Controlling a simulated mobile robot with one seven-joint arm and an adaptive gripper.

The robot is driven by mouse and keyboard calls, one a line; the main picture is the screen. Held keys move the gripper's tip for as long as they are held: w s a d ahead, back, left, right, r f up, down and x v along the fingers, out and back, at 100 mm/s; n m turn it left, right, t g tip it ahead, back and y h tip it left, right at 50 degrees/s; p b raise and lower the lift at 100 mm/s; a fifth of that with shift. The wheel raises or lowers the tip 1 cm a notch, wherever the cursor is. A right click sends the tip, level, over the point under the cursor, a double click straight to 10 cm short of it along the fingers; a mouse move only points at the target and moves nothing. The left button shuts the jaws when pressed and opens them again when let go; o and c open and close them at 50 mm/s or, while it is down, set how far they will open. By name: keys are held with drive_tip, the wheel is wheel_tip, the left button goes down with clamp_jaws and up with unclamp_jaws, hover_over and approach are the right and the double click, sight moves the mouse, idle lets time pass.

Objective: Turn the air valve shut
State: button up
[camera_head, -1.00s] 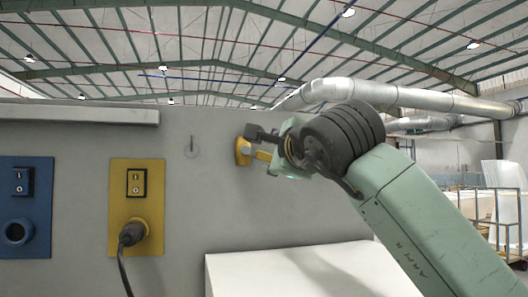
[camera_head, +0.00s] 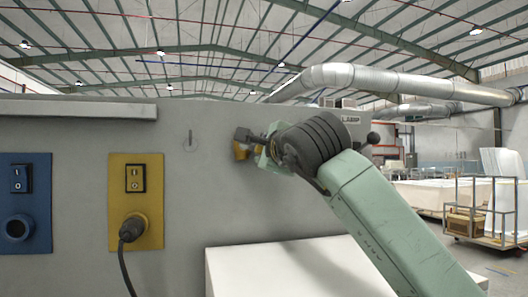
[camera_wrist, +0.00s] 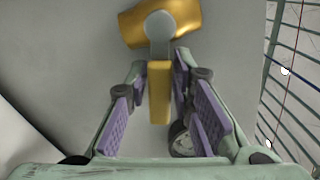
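The air valve is yellow and mounted on the grey wall panel, with its body (camera_wrist: 185,18) at the top of the wrist view and a grey round pivot in front. Its yellow handle (camera_wrist: 159,92) points toward the bottom of that view. My gripper (camera_wrist: 159,72) is open, with purple-padded fingers on either side of the handle. A narrow gap shows on each side, so the pads do not appear to press on it. In the head view, my gripper (camera_head: 256,146) is at the panel and hides most of the valve (camera_head: 240,151).
A yellow panel (camera_head: 151,170) with a switch and plugged-in black cable, and a blue panel (camera_head: 38,180) with a switch, sit left of the valve. A small hook (camera_head: 190,142) is between. A white block (camera_head: 290,270) stands below my arm. A dark knob (camera_head: 373,138) is behind my arm.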

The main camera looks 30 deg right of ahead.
clamp_jaws()
idle(0.4)
drive_tip(key=shift+d+r+n, duration=0.1)
drive_tip(key=shift+r+n, duration=0.25)
drive_tip(key=shift+n, duration=0.6)
drive_tip(key=shift+r+n, duration=0.35)
drive_tip(key=shift+n, duration=0.6)
drive_tip(key=shift+o, duration=2.2)
unclamp_jaws()
